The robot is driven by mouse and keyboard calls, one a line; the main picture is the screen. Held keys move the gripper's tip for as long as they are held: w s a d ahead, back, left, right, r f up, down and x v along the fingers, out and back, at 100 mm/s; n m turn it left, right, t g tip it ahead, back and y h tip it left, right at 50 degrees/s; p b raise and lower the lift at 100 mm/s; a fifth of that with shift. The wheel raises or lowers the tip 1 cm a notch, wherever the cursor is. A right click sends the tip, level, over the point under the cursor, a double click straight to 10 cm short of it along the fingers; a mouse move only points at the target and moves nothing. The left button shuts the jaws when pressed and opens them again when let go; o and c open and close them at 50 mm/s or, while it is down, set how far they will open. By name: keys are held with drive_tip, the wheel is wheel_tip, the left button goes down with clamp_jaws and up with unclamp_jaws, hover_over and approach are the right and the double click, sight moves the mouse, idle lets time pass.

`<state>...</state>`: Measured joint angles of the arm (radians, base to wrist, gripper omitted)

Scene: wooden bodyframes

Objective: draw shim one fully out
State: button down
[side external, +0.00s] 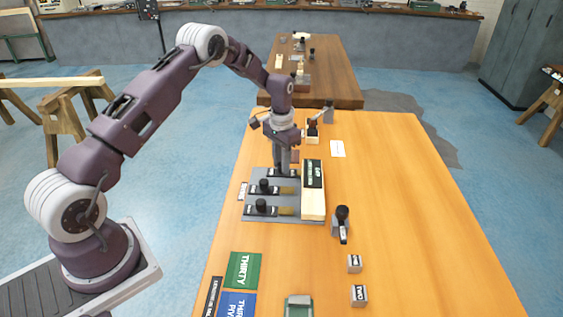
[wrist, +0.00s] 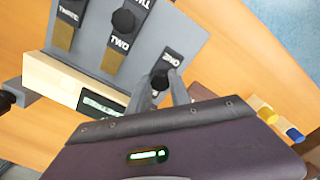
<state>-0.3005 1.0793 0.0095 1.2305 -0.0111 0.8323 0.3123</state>
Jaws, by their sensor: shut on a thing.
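A grey plate (side external: 253,216) on the orange table holds three dark shims with black knobs in a row. In the wrist view, shim one (wrist: 171,57), labelled ONE, is at the right, shim two (wrist: 121,42) in the middle and shim three (wrist: 66,22) at the left. My gripper (side external: 283,172) is at the far end of the row. It is shut on shim one's black knob (wrist: 160,79). The gripper hides shim one's brass end, so I cannot tell how deep it sits. A pale wooden block (side external: 313,205) with a dark green label stands along the plate's right side.
A black-knobbed tool (side external: 342,222) stands right of the block. Small grey blocks (side external: 354,263) and (side external: 359,295), a green card (side external: 243,270) and a blue card (side external: 236,304) lie nearer. A small stand (side external: 313,131) is behind the gripper. The table's right side is clear.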

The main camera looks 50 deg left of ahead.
idle(0.5)
drive_tip(key=shift+s+a, duration=1.7)
drive_tip(key=shift+a, duration=0.15)
drive_tip(key=c, duration=1.2)
unclamp_jaws()
